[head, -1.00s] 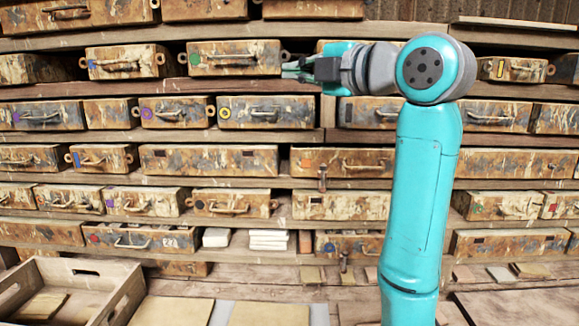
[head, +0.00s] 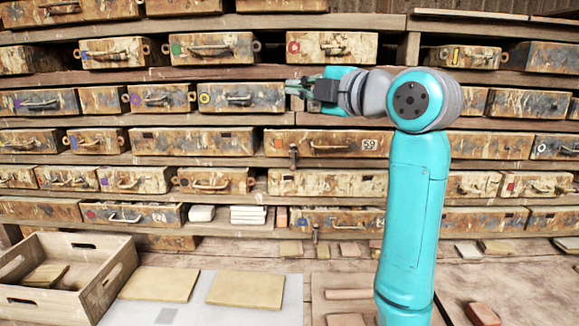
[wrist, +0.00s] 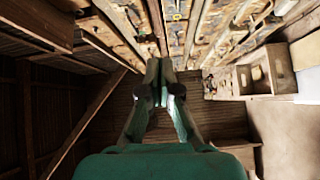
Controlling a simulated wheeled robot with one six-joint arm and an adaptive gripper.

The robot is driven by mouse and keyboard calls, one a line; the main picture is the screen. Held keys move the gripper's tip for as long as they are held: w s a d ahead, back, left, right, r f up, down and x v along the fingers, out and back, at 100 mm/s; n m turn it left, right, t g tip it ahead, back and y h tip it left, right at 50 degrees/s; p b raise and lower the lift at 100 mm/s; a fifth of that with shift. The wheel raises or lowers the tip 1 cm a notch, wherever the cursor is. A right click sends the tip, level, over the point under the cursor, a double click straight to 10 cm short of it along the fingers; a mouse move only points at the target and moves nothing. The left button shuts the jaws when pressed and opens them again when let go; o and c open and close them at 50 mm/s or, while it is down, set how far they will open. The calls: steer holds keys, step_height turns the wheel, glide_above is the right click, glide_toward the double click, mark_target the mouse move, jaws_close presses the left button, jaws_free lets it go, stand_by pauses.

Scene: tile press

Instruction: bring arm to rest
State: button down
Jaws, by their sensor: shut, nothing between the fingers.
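My gripper (head: 296,88) is raised in front of the shelves of drawers, pointing left in the head view. It is empty. In the wrist view my gripper (wrist: 165,66) shows its two fingers together at the tips. My teal arm rises on the right of the head view and bends left at the top. The gripper appears in front of a shelf edge beside a drawer with a yellow ring (head: 240,97). I cannot tell the exact gap, but nothing is seen in contact.
A wooden crate (head: 112,291) holding a tile stands at lower left. Two tan tiles (head: 160,284) (head: 246,289) lie on a pale sheet on the bench. White blocks (head: 248,216) sit in an open shelf gap. In the wrist view a slanted beam (wrist: 84,124) stands left.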

steer(key=w+d+f+m+t+h, duration=0.1)
steer(key=d+f+m, duration=0.15)
steer(key=f, duration=0.65)
steer(key=d+f+m+h, duration=0.1)
steer(key=f+m, duration=0.2)
steer(key=f, duration=0.6)
steer(key=w+d+f+m+t+h, duration=0.1)
steer(key=f+m+h, duration=0.15)
steer(key=f, duration=0.65)
steer(key=s+d+f+m+h, duration=0.1)
steer(key=s+d+f+m, duration=0.2)
steer(key=f, duration=0.5)
steer(key=s+d+f+m+h, duration=0.1)
steer(key=s+f+m, duration=0.1)
steer(key=s+f, duration=0.45)
steer(key=s+d+f+m+h, duration=0.1)
steer(key=s+d+f+m, duration=0.15)
steer(key=f, duration=0.65)
steer(key=s+d+f+m+h, duration=0.25)
steer(key=s+f, duration=0.35)
steer(key=s, duration=0.5)
steer(key=s+d+f+m+h, duration=0.1)
steer(key=s+d+f+m, duration=0.3)
steer(key=s, duration=0.6)
steer(key=s+r+m+g+h, duration=0.1)
steer(key=s+r+m, duration=0.1)
steer(key=s, duration=2.1)
steer(key=shift+s+a+r+m, duration=0.15)
steer(key=shift+a+m, duration=0.25)
steer(key=shift+m, duration=0.1)
